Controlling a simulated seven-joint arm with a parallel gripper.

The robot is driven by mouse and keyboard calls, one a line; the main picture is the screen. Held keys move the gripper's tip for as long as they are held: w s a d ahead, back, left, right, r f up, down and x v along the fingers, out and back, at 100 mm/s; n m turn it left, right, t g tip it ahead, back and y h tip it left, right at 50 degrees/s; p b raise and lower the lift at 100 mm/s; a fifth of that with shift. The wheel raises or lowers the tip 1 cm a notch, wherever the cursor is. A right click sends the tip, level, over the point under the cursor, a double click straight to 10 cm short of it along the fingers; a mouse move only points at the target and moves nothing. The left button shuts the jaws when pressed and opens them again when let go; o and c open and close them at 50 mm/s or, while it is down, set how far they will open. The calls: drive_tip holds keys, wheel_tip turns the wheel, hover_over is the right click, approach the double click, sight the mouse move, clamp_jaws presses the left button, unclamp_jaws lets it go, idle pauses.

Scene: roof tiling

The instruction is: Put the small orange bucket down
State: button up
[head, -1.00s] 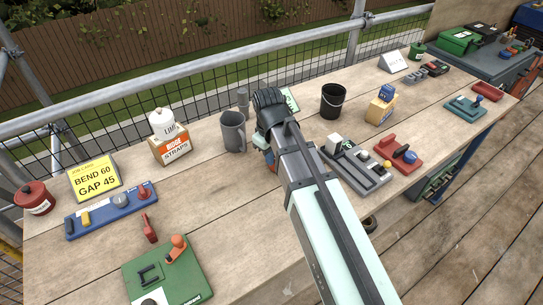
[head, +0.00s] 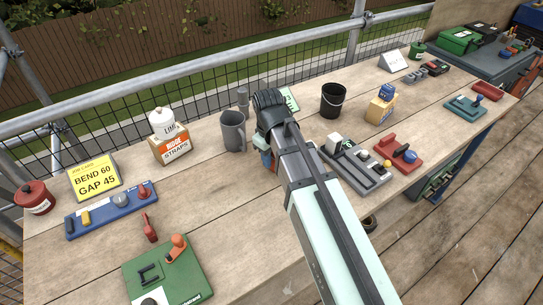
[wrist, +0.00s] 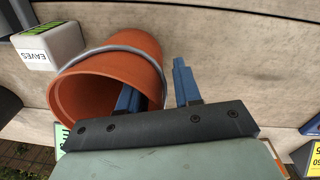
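The small orange bucket (wrist: 92,92) shows large in the wrist view, with its grey wire handle (wrist: 110,50) around the rim. Its mouth faces the camera at a slant. My gripper (wrist: 158,84) has two blue fingers spread apart. One finger is inside the bucket's mouth and the other is outside its wall, with a visible gap to the wall. In the head view my gripper (head: 268,158) is low over the bench, and my arm hides most of it and the bucket. Whether the bucket's base rests on the bench cannot be told.
The wooden bench (head: 220,215) has a grey jug (head: 233,132) just left of my gripper and a black bucket (head: 332,100) to the right. A grey tool tray (head: 355,168) lies close on the right. A white EAVES block (wrist: 48,45) is beside the orange bucket.

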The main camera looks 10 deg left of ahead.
wheel_tip(320, 180, up, 12)
drive_tip(key=shift+s+a, duration=0.2)
drive_tip(key=shift+s, duration=0.1)
idle(0.4)
drive_tip(key=shift+r, duration=0.1)
